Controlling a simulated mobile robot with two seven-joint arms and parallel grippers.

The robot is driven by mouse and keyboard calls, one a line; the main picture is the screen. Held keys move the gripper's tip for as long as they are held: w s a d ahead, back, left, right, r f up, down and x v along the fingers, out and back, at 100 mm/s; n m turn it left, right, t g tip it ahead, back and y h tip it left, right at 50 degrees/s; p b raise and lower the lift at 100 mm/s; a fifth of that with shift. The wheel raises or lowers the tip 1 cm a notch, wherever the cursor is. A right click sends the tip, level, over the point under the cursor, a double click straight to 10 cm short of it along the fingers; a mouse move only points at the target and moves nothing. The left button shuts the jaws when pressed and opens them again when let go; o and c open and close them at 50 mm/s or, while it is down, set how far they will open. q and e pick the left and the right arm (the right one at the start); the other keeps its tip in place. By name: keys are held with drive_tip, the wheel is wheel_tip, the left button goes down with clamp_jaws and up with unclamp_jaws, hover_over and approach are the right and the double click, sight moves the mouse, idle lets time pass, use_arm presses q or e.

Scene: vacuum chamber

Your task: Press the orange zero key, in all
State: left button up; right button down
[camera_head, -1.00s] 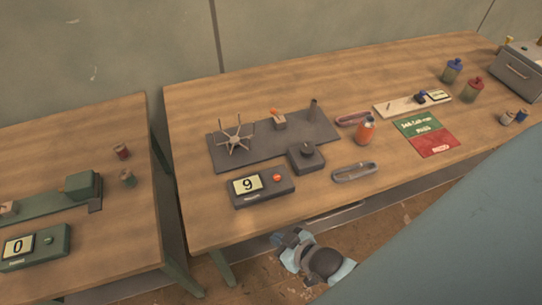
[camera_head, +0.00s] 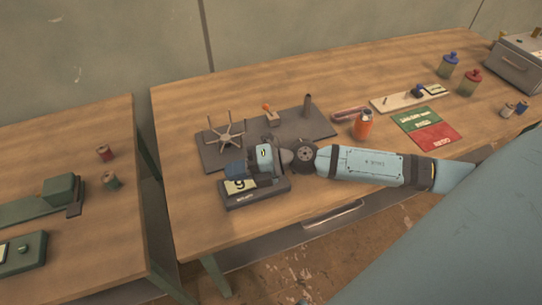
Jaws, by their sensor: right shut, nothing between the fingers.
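The dark grey readout box (camera_head: 258,198) sits at the front left of the main table, and its pale display (camera_head: 238,186) reads 9. The orange key on its top is hidden behind my right gripper. My right arm reaches in from the right, and the right gripper (camera_head: 234,170) is over the box, shut, with nothing in it. Its fingers overlap the top edge of the display in the picture. I cannot tell whether they touch the box. My left gripper is not in view.
Behind the box a dark plate (camera_head: 325,122) bears a spoked wheel (camera_head: 228,134) and an orange-tipped lever (camera_head: 268,110). A green-and-red card (camera_head: 428,126) lies further right. Another table (camera_head: 110,230) is at left, across a gap.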

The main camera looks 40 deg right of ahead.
use_arm(q)
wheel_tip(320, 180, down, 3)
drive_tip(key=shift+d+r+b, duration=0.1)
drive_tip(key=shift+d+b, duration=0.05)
drive_tip(key=shift+b, duration=0.95)
use_arm(e)
drive_tip(key=w+d+f+n+g+h, duration=0.1)
drive_tip(key=d+n+h, duration=0.2)
drive_tip(key=d, duration=0.3)
drive_tip(key=w+d+f+n+g+h, duration=0.1)
drive_tip(key=w+d+n+h, duration=0.1)
drive_tip(key=d, duration=0.5)
drive_tip(key=shift+w+n+h, duration=0.3)
drive_tip(key=shift+n+h, duration=0.6)
drive_tip(key=shift+f, duration=0.15)
wheel_tip(320, 180, down, 8)
drive_tip(key=b, duration=0.5)
drive_tip(key=shift+r, duration=0.25)
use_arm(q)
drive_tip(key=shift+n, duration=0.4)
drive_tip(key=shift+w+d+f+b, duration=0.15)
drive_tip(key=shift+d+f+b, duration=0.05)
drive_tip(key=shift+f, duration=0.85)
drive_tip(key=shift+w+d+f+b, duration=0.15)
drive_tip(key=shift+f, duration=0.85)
use_arm(e)
drive_tip(key=shift+f, duration=0.65)
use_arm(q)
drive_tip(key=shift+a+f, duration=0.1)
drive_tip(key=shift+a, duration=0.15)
